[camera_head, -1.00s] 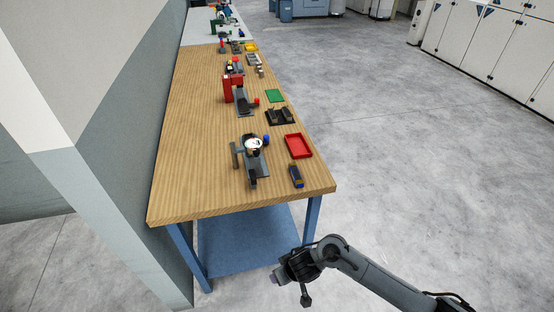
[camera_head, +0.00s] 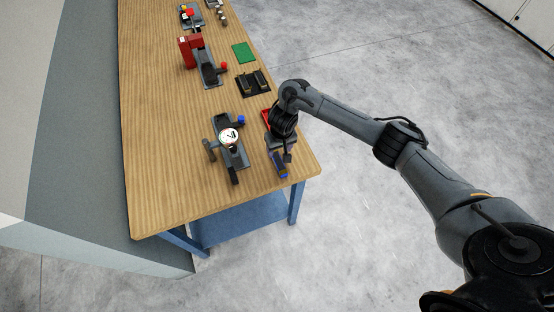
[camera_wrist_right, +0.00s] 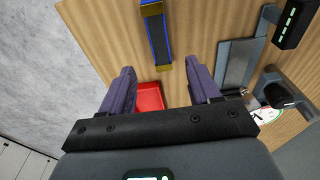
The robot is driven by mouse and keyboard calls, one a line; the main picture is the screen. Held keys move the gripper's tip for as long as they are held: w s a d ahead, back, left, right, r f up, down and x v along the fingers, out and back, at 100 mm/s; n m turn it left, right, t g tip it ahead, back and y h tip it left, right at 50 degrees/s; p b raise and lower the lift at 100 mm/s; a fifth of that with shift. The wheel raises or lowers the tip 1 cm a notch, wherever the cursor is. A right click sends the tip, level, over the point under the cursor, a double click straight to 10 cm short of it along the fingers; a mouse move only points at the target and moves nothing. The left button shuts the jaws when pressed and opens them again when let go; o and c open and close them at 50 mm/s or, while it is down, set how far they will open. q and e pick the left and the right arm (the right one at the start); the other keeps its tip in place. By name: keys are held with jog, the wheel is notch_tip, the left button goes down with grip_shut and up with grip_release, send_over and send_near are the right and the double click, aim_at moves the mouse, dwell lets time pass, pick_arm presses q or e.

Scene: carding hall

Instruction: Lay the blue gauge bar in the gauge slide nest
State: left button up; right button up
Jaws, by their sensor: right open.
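The blue gauge bar (camera_head: 279,164) with yellow ends lies on the wooden bench near its front right corner. It also shows at the top of the right wrist view (camera_wrist_right: 158,38). My right gripper (camera_head: 288,155) hangs above the bench close to the bar. In the right wrist view its two fingers are spread apart (camera_wrist_right: 161,74) with nothing held, and the bar lies beyond their tips. The dial gauge (camera_head: 230,138) stands left of the bar. Its grey slide (camera_wrist_right: 237,64), seemingly with the nest, shows right of the bar in the wrist view. My left gripper is out of view.
A red tray (camera_wrist_right: 149,97) lies on the bench, partly hidden by my right arm in the head view. Behind are a black holder (camera_head: 254,83), a green plate (camera_head: 243,53) and a red-and-grey fixture (camera_head: 203,62). Bare wood lies left of the gauge.

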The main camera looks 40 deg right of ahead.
aim_at(279, 160)
notch_tip(279, 160, down, 4)
jog(key=shift+w+r+b, duration=0.15)
jog(key=shift+r+b, duration=0.1)
jog(key=shift+b, duration=0.6)
notch_tip(279, 160, down, 4)
jog(key=shift+d+f+b, duration=0.1)
jog(key=shift+b, duration=0.4)
jog(key=shift+w+f, duration=0.15)
jog(key=shift+f, duration=0.35)
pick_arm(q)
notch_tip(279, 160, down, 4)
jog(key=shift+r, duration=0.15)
pick_arm(e)
grip_shut()
